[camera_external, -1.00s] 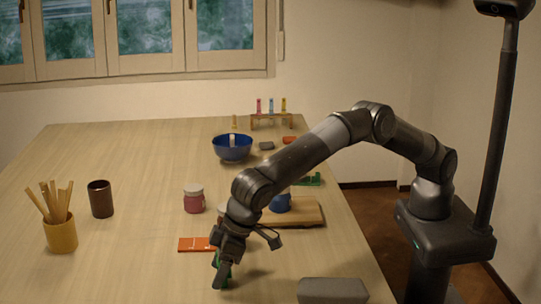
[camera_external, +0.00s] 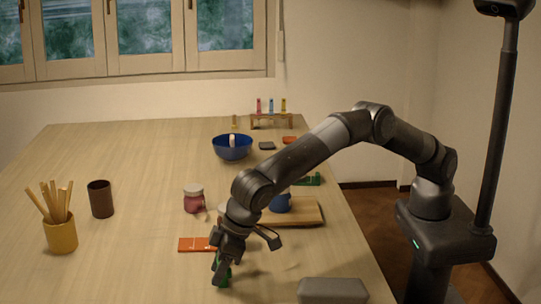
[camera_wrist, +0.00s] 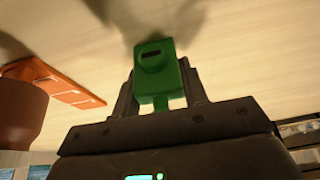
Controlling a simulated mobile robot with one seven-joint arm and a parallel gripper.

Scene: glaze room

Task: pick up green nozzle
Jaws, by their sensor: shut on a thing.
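The green nozzle (camera_wrist: 156,75) is between the two fingers of my gripper (camera_wrist: 163,98) in the wrist view, with a dark slot on its face. My gripper is shut on it. In the external view the green nozzle (camera_external: 223,273) shows partly at the fingertips of my gripper (camera_external: 221,277), low over the near part of the table. The fingers hide part of it, and I cannot tell whether it touches the tabletop.
An orange flat piece (camera_external: 194,244) lies just left of my gripper. A grey block (camera_external: 332,290) is to the right. A pink jar (camera_external: 194,198), a wooden board (camera_external: 308,210) with a blue cup (camera_external: 281,202), a blue bowl (camera_external: 232,147) and a yellow stick holder (camera_external: 61,234) stand farther off.

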